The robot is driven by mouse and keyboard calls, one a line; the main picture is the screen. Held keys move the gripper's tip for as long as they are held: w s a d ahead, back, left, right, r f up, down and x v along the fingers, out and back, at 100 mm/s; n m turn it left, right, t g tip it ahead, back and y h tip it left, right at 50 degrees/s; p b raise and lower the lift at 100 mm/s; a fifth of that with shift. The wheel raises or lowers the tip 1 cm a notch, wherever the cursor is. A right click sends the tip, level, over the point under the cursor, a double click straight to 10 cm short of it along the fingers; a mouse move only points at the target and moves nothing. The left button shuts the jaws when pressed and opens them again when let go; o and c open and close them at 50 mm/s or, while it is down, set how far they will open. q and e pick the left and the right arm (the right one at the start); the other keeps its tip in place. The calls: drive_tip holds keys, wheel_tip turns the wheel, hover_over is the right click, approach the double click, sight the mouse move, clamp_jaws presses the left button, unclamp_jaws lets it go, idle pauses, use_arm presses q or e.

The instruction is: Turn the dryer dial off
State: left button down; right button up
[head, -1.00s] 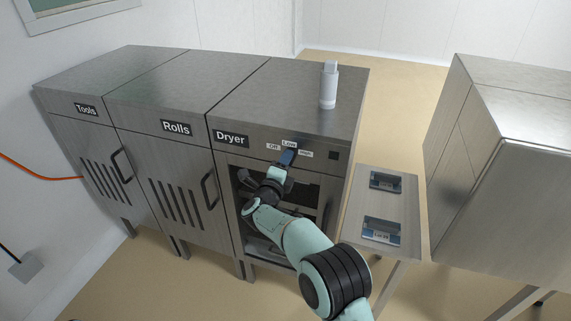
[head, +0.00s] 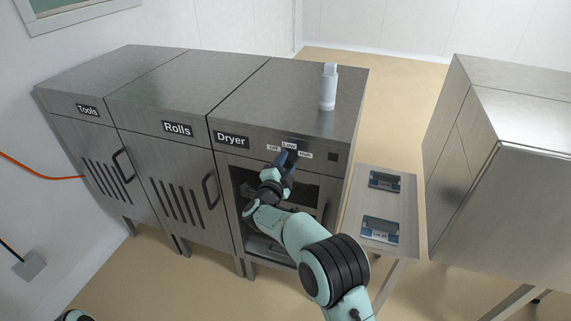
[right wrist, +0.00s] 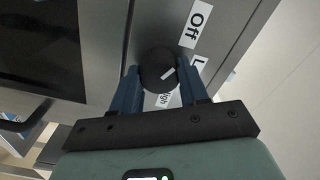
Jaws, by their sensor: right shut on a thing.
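The dryer dial (right wrist: 156,66) is a round black knob with a short white line, seen in the right wrist view. The line is on the knob's right side, roughly toward the Low label (right wrist: 199,63), which is partly hidden. The Off label (right wrist: 195,24) is above that, and the High label (right wrist: 165,99) is below the knob. My right gripper (head: 289,156) is at the dryer's front panel, its blue fingers on both sides of the dial and shut on it. In the head view the fingers hide the dial. My left gripper is out of view.
The dryer (head: 345,115) stands right of the Rolls and Tools cabinets. A white bottle (head: 328,88) stands on its top. Below the panel is an opening with a dark interior. A narrow side table (head: 400,205) with two blue-and-grey items is to the right.

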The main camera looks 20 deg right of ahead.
idle(0.4)
drive_tip(key=o, duration=1.1)
drive_tip(key=shift+c, duration=0.2)
drive_tip(key=shift+s+a+f, duration=0.1)
drive_tip(key=shift+s+a, duration=0.15)
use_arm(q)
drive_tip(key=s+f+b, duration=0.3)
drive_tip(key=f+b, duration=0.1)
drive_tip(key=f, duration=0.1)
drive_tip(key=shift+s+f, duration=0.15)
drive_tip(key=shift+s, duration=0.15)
use_arm(e)
drive_tip(key=v, duration=1.2)
drive_tip(key=shift+s+a, duration=0.15)
drive_tip(key=shift+s, duration=0.15)
